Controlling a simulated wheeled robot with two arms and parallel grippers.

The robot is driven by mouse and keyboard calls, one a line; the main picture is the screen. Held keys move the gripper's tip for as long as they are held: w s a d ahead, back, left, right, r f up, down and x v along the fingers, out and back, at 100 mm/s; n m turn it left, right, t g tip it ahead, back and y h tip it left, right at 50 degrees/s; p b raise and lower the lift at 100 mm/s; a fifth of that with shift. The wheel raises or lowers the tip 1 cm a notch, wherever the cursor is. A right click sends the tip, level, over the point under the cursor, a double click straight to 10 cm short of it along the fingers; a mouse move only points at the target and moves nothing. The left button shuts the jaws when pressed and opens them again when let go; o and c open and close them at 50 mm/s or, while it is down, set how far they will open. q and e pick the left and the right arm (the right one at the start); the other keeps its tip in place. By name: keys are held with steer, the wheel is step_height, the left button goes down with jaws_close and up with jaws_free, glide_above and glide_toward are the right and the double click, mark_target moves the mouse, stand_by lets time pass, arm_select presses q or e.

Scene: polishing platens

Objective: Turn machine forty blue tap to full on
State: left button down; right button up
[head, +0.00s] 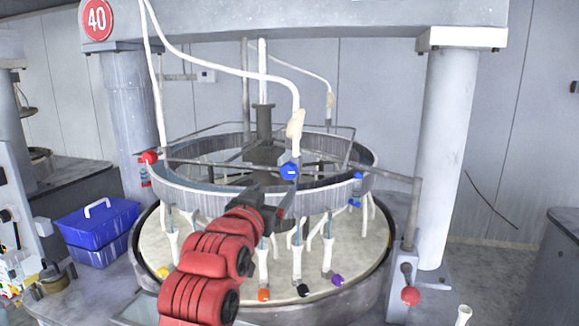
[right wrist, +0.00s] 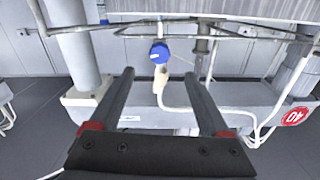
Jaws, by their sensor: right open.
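The machine carries a red round sign with a white 40 (head: 97,19), which shows upside down in the right wrist view (right wrist: 295,116). The blue tap (head: 290,171) is a round knob with a small white mark, hanging at the front of the ring below a cream fitting and white hose. My right gripper (head: 280,201) is open and empty, just below and left of the tap in the head view. In the right wrist view, the tap (right wrist: 159,52) lies beyond the two fingertips (right wrist: 158,74), roughly centred between them and apart from them. My left gripper is not in view.
A metal ring (head: 190,197) surrounds the machine's centre, with a grey rail (head: 385,174) crossing near the tap. Red knobs sit at the left (head: 149,157) and lower right (head: 410,296). A blue toolbox (head: 97,228) stands at the left. Several coloured knobs sit low on the platen.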

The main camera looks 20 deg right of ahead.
mark_target(287, 173)
steer(key=p+x, duration=0.4)
steer(key=x, duration=0.8)
steer(key=shift+w+d+p, duration=0.2)
steer(key=shift+p, duration=0.2)
steer(key=shift+w+d, duration=0.25)
steer(key=shift+w, duration=0.15)
steer(key=shift+c, duration=0.2)
